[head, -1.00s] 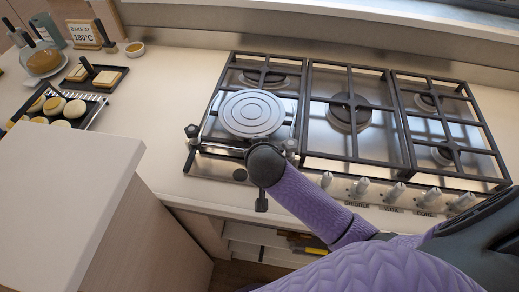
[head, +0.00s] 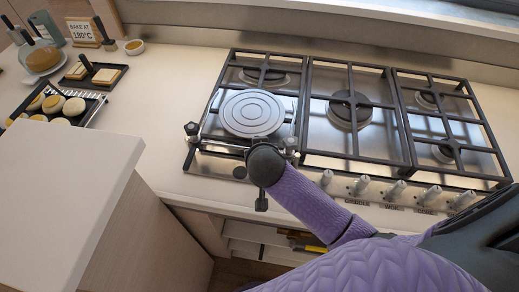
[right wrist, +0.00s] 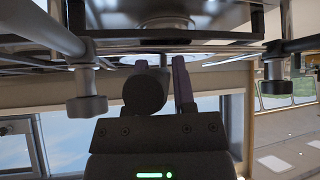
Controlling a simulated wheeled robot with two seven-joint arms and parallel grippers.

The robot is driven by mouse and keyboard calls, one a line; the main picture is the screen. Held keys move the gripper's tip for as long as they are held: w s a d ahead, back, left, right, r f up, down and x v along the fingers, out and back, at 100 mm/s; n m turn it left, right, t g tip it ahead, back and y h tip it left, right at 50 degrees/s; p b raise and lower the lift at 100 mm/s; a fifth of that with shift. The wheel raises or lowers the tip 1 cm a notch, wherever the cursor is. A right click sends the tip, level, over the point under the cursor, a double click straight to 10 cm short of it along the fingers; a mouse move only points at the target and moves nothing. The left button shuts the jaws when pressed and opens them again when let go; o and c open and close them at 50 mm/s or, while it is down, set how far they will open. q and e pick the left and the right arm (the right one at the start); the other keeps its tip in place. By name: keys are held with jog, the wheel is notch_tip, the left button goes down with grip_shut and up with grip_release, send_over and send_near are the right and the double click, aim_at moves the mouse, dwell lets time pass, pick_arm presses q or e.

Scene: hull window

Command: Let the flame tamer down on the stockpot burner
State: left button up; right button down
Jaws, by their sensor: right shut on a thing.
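The flame tamer (head: 252,113) is a round grey disc with concentric rings, seen in the head view over the front part of the hob's left section. It looks level and covers the burner below it, so that stockpot burner is hidden. I cannot tell whether it touches the grate (head: 208,117). My right gripper (head: 262,150) is at the disc's front edge, mostly hidden by its own dark wrist. In the right wrist view its fingers (right wrist: 164,82) point up toward the underside of the hob-level parts and are shut on the flame tamer; the grip itself is unclear. My left gripper is not in view.
Other burners (head: 348,110) to the right stand bare under black grates. Control knobs (head: 397,188) line the hob's front edge. A tray of round pieces (head: 60,108) and a sign (head: 84,32) are at the far left. The counter between (head: 165,85) is clear.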

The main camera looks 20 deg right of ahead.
jog(key=shift+f, duration=0.1)
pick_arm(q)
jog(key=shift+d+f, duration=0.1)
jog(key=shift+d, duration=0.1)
pick_arm(e)
jog(key=shift+f, duration=0.15)
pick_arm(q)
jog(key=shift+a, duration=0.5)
pick_arm(e)
jog(key=shift+f, duration=0.1)
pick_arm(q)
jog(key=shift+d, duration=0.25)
pick_arm(e)
jog(key=c, duration=0.6)
grip_release()
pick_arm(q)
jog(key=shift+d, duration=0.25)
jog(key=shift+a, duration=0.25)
